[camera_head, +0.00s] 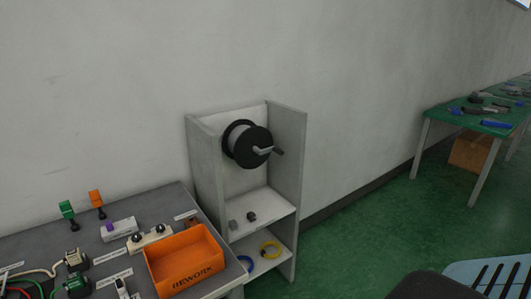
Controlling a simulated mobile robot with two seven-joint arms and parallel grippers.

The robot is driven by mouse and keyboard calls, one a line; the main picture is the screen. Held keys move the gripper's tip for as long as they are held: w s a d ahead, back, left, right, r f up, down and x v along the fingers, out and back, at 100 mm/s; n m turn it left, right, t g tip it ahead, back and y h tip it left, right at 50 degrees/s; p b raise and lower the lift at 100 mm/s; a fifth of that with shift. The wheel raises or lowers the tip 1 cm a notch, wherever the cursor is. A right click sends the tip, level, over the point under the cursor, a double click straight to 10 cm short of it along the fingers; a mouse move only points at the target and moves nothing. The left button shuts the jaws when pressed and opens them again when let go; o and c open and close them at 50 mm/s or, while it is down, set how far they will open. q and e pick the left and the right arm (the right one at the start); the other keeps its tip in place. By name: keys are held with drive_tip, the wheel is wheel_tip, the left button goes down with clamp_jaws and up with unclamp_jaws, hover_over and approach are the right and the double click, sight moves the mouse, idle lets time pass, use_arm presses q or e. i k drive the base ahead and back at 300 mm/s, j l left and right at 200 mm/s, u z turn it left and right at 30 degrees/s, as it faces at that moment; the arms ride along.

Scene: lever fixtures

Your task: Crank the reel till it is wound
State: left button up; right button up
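How much is wound on the reel cannot be told from here. Neither of my grippers shows in the head view, and nothing is touching the reel or its crank.
A grey bench (48,243) at the left front holds an orange REWORK bin (185,262), switches and cables. Yellow (271,249) and blue rings lie on the cabinet's lower shelf. A green table (470,119) stands far right. A chair (490,275) is at the lower right. Green floor between is clear.

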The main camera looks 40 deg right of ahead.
sight(250, 144)
drive_tip(key=i+l+u, duration=0.2)
drive_tip(key=l, duration=0.9)
drive_tip(key=i+l+u, duration=0.15)
drive_tip(key=l, duration=1)
drive_tip(key=l+u, duration=0.2)
drive_tip(key=l, duration=0.9)
